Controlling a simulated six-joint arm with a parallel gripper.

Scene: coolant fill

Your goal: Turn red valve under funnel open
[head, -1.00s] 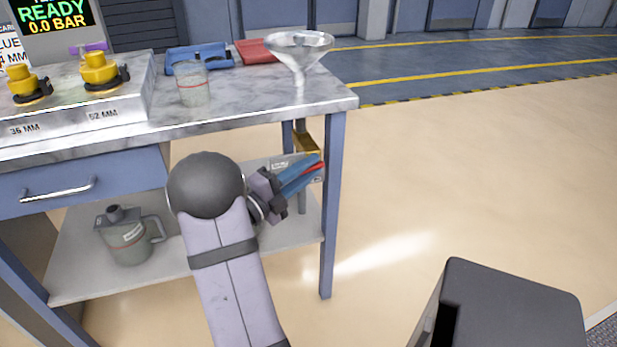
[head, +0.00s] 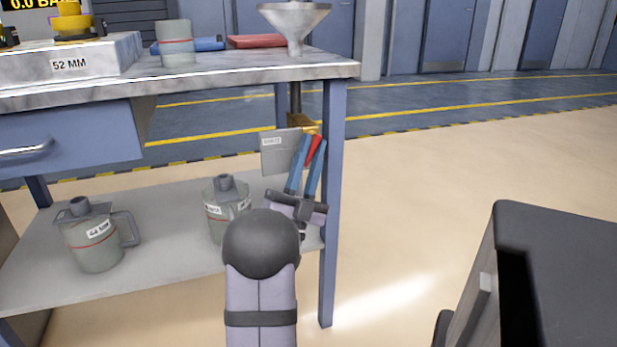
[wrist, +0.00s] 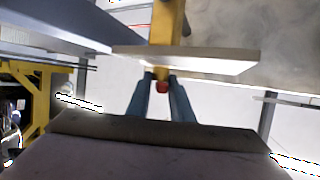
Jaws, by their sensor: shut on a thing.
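The funnel (head: 294,20) stands at the right end of the workbench top, with its stem running down below the top to a yellow valve body (head: 302,121). The red valve handle (head: 315,146) shows as a short red bar below the yellow body. My gripper (head: 311,153) has its two blue fingers on either side of the red handle and is shut on it. In the wrist view, the red handle's end (wrist: 162,87) sits between the fingertips, under the yellow part (wrist: 167,35). The handle's far part is hidden.
A grey labelled plate (head: 281,152) is just left of the fingers. The bench's right leg (head: 332,220) stands close on the right. Jugs (head: 95,238) and (head: 222,205) stand on the lower shelf. A cup (head: 175,43) stands on top.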

